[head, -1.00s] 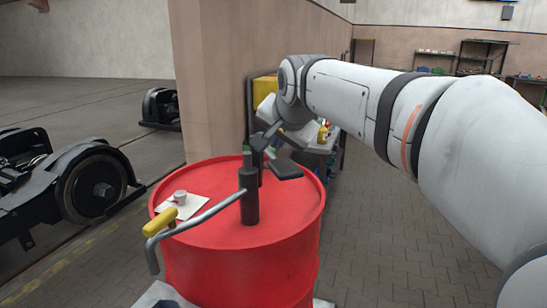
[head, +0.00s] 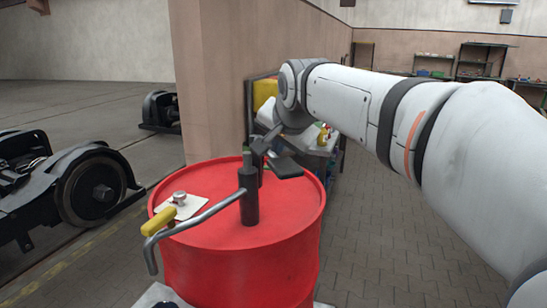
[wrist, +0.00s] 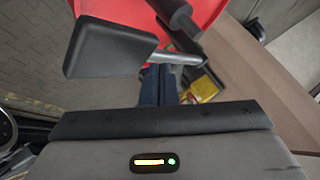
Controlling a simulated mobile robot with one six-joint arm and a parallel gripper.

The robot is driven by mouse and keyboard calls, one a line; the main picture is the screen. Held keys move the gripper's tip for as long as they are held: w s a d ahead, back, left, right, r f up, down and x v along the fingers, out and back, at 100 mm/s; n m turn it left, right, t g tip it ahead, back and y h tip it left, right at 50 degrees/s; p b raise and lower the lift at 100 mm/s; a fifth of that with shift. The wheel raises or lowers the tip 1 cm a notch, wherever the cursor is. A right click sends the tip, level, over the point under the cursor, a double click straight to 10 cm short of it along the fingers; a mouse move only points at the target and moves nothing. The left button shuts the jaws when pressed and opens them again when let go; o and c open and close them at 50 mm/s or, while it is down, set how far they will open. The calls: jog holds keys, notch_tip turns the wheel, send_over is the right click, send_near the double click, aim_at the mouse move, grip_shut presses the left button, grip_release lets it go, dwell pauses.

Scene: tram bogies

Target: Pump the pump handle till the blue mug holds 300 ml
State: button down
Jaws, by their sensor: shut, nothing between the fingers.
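The pump stands on a red drum (head: 220,262). Its dark upright body (head: 250,195) has a grey bent spout pipe (head: 205,213) reaching left and turning down. A dark flat block (head: 285,167) sits right of the pump; in the wrist view this block (wrist: 105,48) is at the end of a metal rod, seemingly the pump handle. My gripper (wrist: 160,70) is shut and empty, beside the rod and block; I cannot tell whether it touches them. A dark bluish thing (head: 166,304), perhaps the blue mug, is cut off at the bottom edge under the spout. Its content is hidden.
A small silvery cup (head: 179,197) stands on a white sheet (head: 192,209) on the drum. A wall (head: 212,90) and a loaded shelf are behind. Paved floor (head: 400,220) on the right is clear.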

aim_at(278, 168)
jog(key=shift+f+b, duration=2.4)
jog(key=shift+f, duration=0.4)
dwell(1.8)
jog(key=shift+r, duration=0.1)
jog(key=shift+r+p, duration=2.55)
jog(key=shift+r, duration=0.7)
notch_tip(278, 168, up, 5)
jog(key=p, duration=0.4)
